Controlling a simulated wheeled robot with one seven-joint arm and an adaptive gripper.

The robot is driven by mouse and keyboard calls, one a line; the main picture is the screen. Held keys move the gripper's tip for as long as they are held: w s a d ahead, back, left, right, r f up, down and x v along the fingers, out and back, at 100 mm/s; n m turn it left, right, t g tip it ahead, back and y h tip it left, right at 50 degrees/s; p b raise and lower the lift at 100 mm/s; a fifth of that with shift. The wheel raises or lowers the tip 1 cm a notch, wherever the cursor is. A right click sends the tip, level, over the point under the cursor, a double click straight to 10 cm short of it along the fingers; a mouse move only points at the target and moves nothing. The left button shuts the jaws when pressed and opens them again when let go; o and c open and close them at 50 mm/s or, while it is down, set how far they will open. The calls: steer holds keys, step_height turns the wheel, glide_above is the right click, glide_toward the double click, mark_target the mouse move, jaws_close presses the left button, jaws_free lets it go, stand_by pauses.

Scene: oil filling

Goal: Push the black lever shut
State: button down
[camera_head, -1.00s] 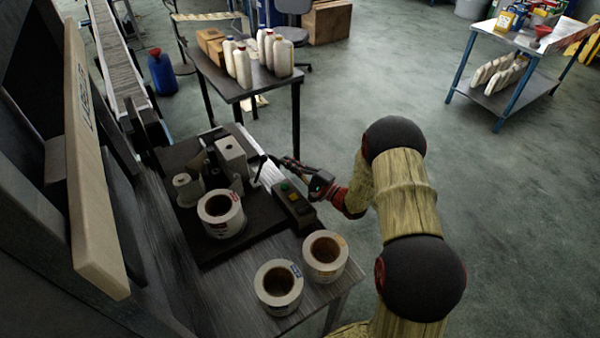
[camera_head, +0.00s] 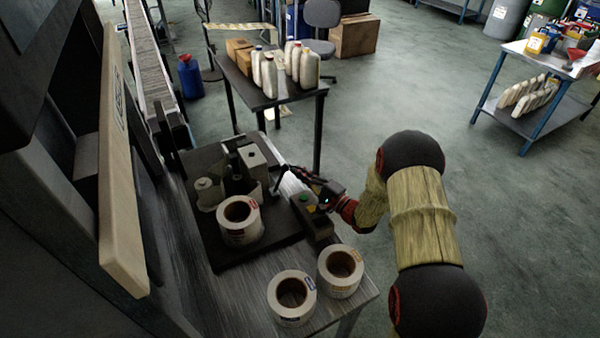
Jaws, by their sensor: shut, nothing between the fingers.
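The labelling machine stands on a black base plate (camera_head: 222,263) on the workbench at the left. A thin black lever (camera_head: 278,180) stands tilted at the machine's right side, beside the grey-white block (camera_head: 258,162). My gripper (camera_head: 287,169) reaches in from the right with its dark fingers shut and empty. Its fingertips are close to the lever's upper end; I cannot tell whether they touch it. The control box (camera_head: 311,217) with green and yellow buttons lies just below my gripper in the picture.
A label roll (camera_head: 240,221) sits on the machine. Two more rolls (camera_head: 292,298) (camera_head: 341,272) stand at the bench's front. A small table (camera_head: 262,101) with white bottles is behind. A conveyor (camera_head: 150,75) runs at upper left.

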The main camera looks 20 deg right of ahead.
steer(key=shift+s+a+r+n+p, duration=0.1)
steer(key=shift+a+r+n+p, duration=0.2)
steer(key=shift+n+p, duration=0.15)
steer(key=s+a+r+n+g+h+p, duration=0.1)
steer(key=a+r+n+g+p, duration=0.1)
steer(key=a+n+p, duration=0.4)
steer(key=shift+s+a+r+h, duration=0.3)
steer(key=shift+a+r, duration=0.05)
steer(key=shift+a, duration=0.55)
steer(key=shift+a, duration=0.1)
